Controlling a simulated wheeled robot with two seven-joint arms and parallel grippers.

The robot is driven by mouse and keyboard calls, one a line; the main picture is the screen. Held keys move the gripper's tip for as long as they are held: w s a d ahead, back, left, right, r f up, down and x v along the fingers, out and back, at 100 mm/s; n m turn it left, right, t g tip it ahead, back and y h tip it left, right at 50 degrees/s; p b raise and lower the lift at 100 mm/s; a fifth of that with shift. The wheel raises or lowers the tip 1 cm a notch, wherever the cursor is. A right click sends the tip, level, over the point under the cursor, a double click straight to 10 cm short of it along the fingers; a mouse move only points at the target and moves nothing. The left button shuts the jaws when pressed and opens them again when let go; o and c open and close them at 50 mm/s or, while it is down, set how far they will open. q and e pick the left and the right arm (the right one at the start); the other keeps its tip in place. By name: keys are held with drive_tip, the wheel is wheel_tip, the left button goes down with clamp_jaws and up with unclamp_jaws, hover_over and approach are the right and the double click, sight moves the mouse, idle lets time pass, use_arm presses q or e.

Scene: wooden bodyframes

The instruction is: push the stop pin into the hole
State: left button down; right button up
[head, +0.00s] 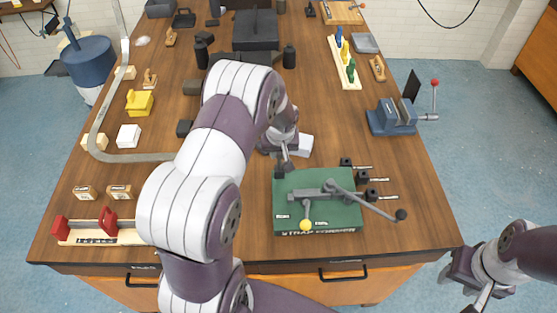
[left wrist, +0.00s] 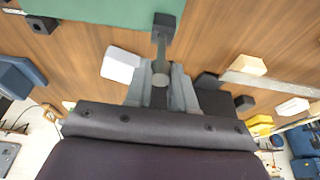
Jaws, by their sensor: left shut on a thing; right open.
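The green plate (head: 315,190) lies near the table's front, with a grey clamp (head: 325,192) on it and levers with yellow and black knobs. My left gripper (head: 284,157) is at the plate's back left corner; in the left wrist view (left wrist: 160,88) it is shut on a thin dark piece, likely the stop pin (left wrist: 161,48). The piece runs from the jaws to a small black block (left wrist: 165,20) at the plate's corner. The hole is not visible, and I cannot tell how deep the pin sits. My right gripper (head: 465,284) is open and empty beyond the table's right front corner.
A white block (head: 305,145) is close beside the left gripper. A blue vise (head: 393,117) stands at the right edge. A curved metal strip (head: 130,158) lies to the left.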

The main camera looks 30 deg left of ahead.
use_arm(q)
drive_tip(key=shift+r, duration=0.4)
drive_tip(key=shift+r+p, duration=1.4)
drive_tip(key=shift+r, duration=0.5)
